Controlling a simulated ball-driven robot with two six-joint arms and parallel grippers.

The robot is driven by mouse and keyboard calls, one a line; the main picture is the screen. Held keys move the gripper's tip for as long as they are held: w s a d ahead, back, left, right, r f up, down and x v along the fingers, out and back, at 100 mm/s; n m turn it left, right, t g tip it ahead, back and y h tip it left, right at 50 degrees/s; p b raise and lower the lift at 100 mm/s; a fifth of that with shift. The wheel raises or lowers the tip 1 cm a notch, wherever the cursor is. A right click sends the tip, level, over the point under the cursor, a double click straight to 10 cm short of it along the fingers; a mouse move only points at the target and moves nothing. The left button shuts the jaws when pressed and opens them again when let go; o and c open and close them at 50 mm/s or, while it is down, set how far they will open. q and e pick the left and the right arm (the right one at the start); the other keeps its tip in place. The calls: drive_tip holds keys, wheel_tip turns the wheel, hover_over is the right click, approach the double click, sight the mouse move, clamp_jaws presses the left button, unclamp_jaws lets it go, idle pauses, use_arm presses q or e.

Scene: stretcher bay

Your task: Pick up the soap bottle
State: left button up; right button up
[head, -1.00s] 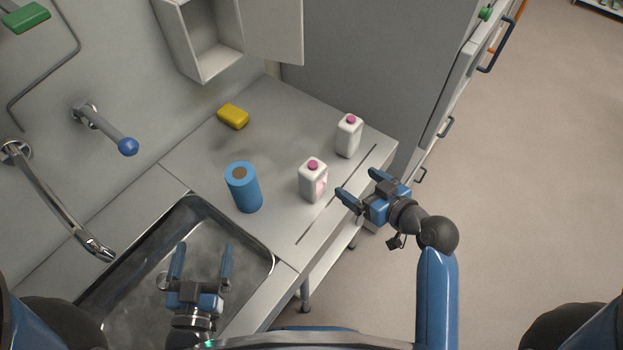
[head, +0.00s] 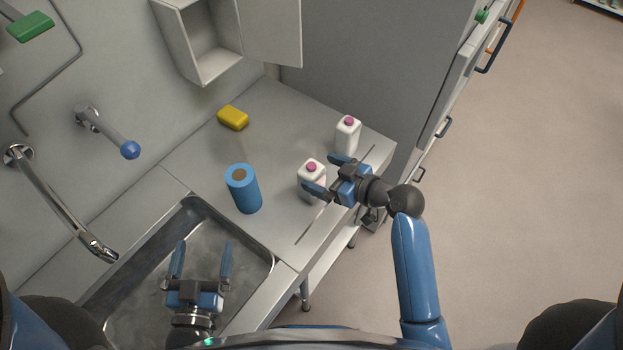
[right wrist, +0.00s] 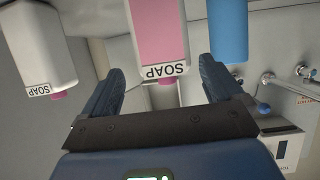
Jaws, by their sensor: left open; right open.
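Two white bottles with pink caps stand upright on the steel counter. The nearer bottle (head: 304,175) is partly hidden by a finger of my right gripper (head: 319,173). The farther bottle (head: 347,137) stands to its upper right. In the right wrist view, which is upside down, a pink-sided bottle marked SOAP (right wrist: 158,40) lies ahead between my open fingers, with no clear contact. A white one marked SOAP (right wrist: 38,50) is off to the left, outside the fingers. My right gripper is open and empty. My left gripper (head: 203,248) is open and empty over the sink.
A blue cylinder (head: 243,190) stands left of the nearer bottle. A yellow sponge (head: 233,118) lies at the back of the counter (head: 275,115). The sink (head: 262,278) and a tap (head: 60,205) are at the left. A grey cabinet side (head: 365,60) rises behind the counter.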

sight(311, 173)
drive_tip(key=shift+w+a+f+p, duration=0.3)
drive_tip(key=shift+a+f, duration=0.15)
drive_tip(key=shift+a, duration=0.2)
drive_tip(key=shift+w+a+f+p, duration=0.25)
drive_tip(key=shift+a+f, duration=0.2)
drive_tip(key=shift+a, duration=0.15)
drive_tip(key=shift+w+a+f, duration=0.35)
drive_tip(key=shift+c, duration=0.2)
drive_tip(key=c, duration=1.2)
